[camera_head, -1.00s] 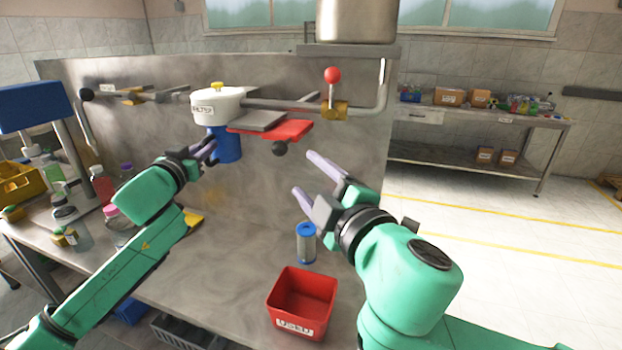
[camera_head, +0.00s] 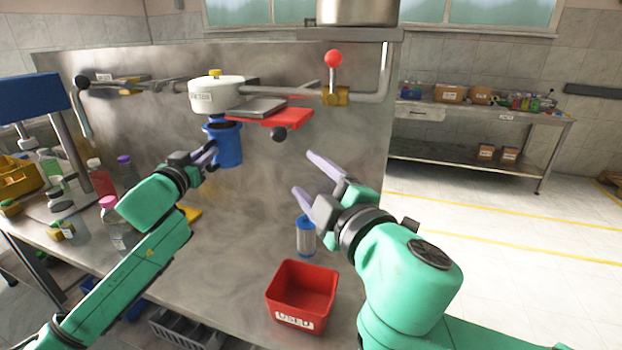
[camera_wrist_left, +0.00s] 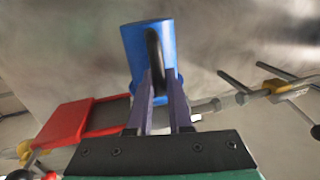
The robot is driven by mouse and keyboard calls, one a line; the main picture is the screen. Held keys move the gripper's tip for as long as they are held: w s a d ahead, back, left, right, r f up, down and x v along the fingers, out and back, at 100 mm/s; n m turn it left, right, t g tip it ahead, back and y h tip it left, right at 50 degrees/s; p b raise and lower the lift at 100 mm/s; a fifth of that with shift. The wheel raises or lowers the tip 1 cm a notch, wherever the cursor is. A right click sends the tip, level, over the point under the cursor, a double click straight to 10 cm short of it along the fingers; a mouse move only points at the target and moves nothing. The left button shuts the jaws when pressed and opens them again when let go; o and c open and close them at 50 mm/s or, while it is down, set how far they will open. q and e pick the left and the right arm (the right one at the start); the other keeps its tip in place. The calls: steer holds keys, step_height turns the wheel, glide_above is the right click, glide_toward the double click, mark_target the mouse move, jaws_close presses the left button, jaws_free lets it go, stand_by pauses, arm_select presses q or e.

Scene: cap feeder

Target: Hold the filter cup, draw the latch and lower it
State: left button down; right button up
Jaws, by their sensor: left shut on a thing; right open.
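The blue filter cup (camera_head: 225,146) hangs just below the white filter head (camera_head: 215,97), its rim now showing. I cannot tell whether they still touch. My left gripper (camera_head: 212,154) is shut on the cup's handle. In the left wrist view the fingers (camera_wrist_left: 158,105) straddle the black handle (camera_wrist_left: 154,58) of the cup (camera_wrist_left: 135,45). The red latch plate (camera_head: 290,119) with its black knob (camera_head: 278,134) lies right of the head, under a grey plate (camera_head: 257,107). My right gripper (camera_head: 302,174) is open and empty, below and right of the knob.
A blue-and-white filter cartridge (camera_head: 306,238) stands on the bench below my right gripper. A red bin (camera_head: 302,296) labelled USED is in front of it. A red-ball lever (camera_head: 333,70) stands on the pipe. Several bottles (camera_head: 102,180) crowd the left. The middle bench is clear.

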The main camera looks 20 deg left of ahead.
arm_select(q)
steer(key=a+p+v, duration=0.2)
steer(key=v, duration=0.8)
steer(key=shift+s+f, duration=0.2)
steer(key=shift+f, duration=0.2)
steer(key=shift+d, duration=0.1)
